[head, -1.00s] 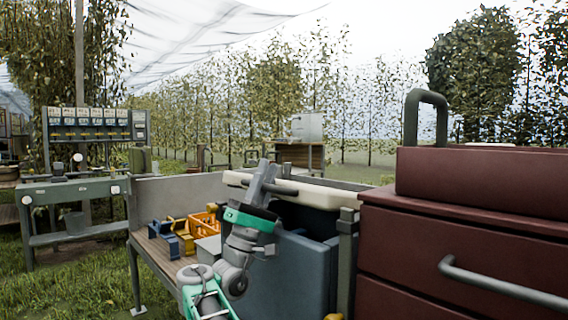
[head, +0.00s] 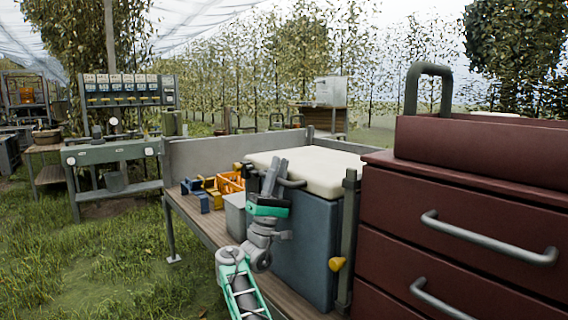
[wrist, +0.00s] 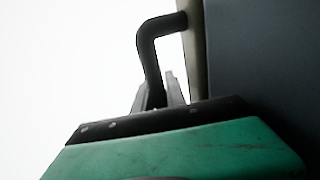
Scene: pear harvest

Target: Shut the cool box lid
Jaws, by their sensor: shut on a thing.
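The cool box (head: 305,240) is a blue-grey box standing on a wooden bench. Its cream lid (head: 315,172) lies flat over the top, and I see no gap along the visible front edge. A dark bar handle (head: 294,183) sticks out from the lid's front left edge. My gripper (head: 279,170) is shut on this handle, in front of the box. In the wrist view the fingers (wrist: 160,92) close around the lower end of the bent handle (wrist: 150,45), beside the cream lid edge (wrist: 194,50) and the box wall (wrist: 265,70). The far side of the lid is hidden.
A dark red drawer cabinet (head: 470,215) stands close on the right. An orange crate (head: 230,183), blue and yellow items and a grey container (head: 236,215) sit on the bench (head: 205,230) left of my arm. Open grass (head: 90,270) lies to the left.

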